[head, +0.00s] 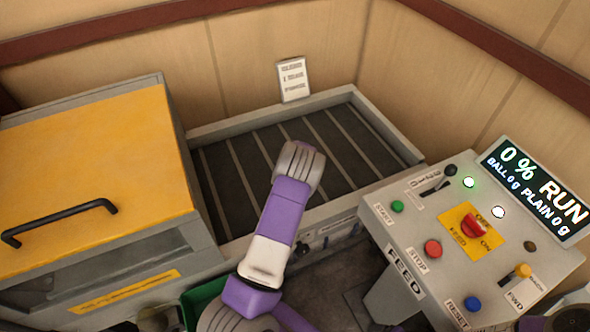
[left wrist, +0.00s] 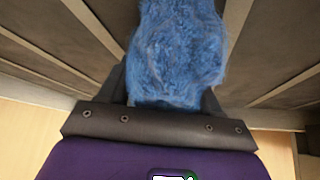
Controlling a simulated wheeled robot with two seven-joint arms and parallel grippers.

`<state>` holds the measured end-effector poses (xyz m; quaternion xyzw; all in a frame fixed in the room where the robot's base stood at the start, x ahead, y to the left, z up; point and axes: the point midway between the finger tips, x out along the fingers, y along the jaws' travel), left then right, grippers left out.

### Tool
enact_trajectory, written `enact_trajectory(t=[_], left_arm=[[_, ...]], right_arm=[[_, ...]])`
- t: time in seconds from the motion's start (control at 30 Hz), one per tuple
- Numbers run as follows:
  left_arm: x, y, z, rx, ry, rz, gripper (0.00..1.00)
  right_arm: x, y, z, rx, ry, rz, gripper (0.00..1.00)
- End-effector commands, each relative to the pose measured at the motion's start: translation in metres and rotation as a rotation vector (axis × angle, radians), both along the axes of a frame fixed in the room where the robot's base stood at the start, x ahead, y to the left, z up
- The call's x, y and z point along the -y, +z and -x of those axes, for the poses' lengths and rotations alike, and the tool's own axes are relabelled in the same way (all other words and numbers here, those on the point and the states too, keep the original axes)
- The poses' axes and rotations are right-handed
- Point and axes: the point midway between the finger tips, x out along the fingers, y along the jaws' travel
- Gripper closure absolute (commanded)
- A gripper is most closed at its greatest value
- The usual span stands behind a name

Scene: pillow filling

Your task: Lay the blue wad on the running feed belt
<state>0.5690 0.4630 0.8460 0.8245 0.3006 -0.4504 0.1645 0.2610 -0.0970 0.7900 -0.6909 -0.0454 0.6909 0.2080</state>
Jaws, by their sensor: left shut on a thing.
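The blue wad (left wrist: 178,50) is fluffy and sits between the fingers of my left gripper (left wrist: 165,92) in the left wrist view. The gripper is shut on it. In the head view my left arm reaches over the front part of the feed belt (head: 235,185), and its wrist hides the gripper and the wad. The belt is dark with light cross slats inside a pale frame; slats also show behind the wad in the left wrist view (left wrist: 270,50). I cannot tell whether the wad touches the belt. My right gripper is not in view.
A machine with a yellow lid (head: 90,170) and black handle stands left of the belt. A control panel (head: 450,265) stands at the right; its display (head: 535,190) reads 0 % RUN. A small sign (head: 292,80) stands behind the belt. A green bin (head: 203,300) is below.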

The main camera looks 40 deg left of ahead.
Motion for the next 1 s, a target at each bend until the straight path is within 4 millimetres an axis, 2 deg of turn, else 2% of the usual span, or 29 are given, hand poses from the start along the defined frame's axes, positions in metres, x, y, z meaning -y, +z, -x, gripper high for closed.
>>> enact_trajectory(t=[0.27,0.3,0.47,0.77,0.87,1.0], left_arm=[[0.000,-0.007,0.000,0.001,0.001,0.000,0.68],[0.000,-0.006,0.000,0.000,0.001,0.000,0.35],[0.000,-0.006,0.000,0.000,0.001,0.000,0.11],[0.000,-0.005,0.000,0.000,0.000,0.000,0.11],[0.000,0.000,0.000,0.000,0.000,0.000,0.11],[0.003,0.017,0.002,0.003,0.001,0.000,0.11]], right_arm=[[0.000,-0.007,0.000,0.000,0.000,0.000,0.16],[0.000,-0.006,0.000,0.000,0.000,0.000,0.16],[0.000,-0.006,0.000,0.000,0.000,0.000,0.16],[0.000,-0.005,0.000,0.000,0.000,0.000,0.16],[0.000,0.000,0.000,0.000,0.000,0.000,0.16],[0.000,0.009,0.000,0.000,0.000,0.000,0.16]])
